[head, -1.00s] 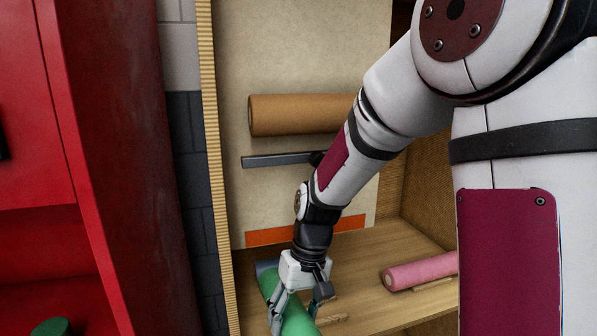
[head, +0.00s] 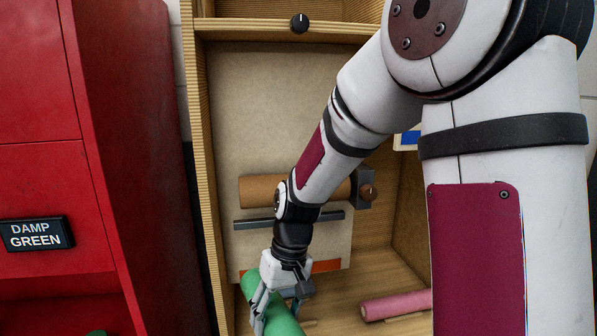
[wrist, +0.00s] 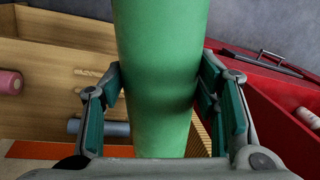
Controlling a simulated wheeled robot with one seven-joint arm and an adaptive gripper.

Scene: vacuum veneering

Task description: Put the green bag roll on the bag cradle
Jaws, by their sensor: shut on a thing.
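The green bag roll (wrist: 160,40) is between the fingers of my gripper (wrist: 160,88), which is shut on it. In the head view the green roll (head: 285,321) is tilted, below my gripper (head: 272,300) and in front of the wooden shelf unit. Its lower end is cut off by the picture edge. I cannot make out for certain which part is the bag cradle. A pink roll (head: 396,304) lies on the shelf to the right, on a low wooden strip.
A brown roll (head: 258,191) hangs on the back panel above a grey bar (head: 254,224). A red cabinet labelled DAMP GREEN (head: 37,234) stands at the left. The wrist view shows a blue-grey roll (wrist: 100,128) beside the green one. Shelf floor left of the pink roll looks clear.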

